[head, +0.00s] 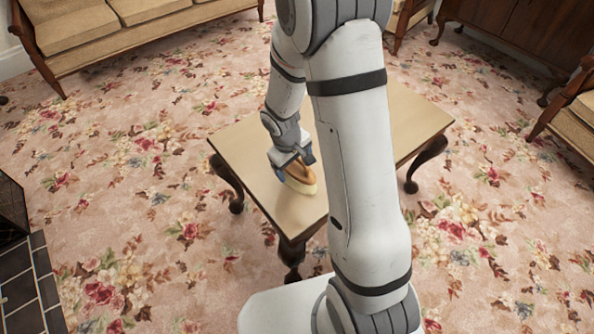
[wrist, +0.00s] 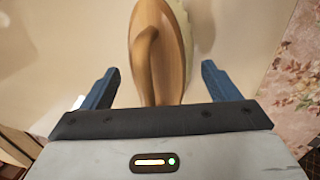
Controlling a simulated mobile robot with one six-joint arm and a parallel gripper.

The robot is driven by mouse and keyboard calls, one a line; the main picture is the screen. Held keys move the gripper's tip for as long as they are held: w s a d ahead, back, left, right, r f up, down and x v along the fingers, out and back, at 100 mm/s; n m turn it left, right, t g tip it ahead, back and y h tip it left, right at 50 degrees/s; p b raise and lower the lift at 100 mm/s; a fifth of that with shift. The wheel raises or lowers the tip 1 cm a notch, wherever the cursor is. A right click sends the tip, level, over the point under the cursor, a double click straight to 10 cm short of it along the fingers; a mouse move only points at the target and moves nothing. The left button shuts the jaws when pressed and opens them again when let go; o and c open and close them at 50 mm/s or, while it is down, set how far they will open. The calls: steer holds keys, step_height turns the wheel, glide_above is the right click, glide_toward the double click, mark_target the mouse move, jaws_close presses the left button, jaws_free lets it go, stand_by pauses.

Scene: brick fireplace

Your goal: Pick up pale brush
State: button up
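The pale brush (head: 299,182) lies on the wooden table (head: 238,154), seen beside my gripper in the head view. In the wrist view the brush (wrist: 174,66) shows an oval wooden back with a raised handle and pale bristles along its right edge. My gripper (wrist: 161,85) is open, with one blue finger on each side of the brush and a gap between each finger and the wood. The near end of the brush is hidden behind the gripper body. In the head view my gripper (head: 294,170) is low over the table top.
The table's near edge is close to the brush. My arm hides the middle of the table. A sofa (head: 130,30) stands at the back left, a chair (head: 572,115) at the right and a dark cabinet (head: 520,35) at the back right. Flowered carpet surrounds the table.

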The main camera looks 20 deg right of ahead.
steer(key=c, duration=1)
step_height(320, 180, up, 10)
steer(key=p, duration=0.4)
steer(key=shift+c, duration=0.2)
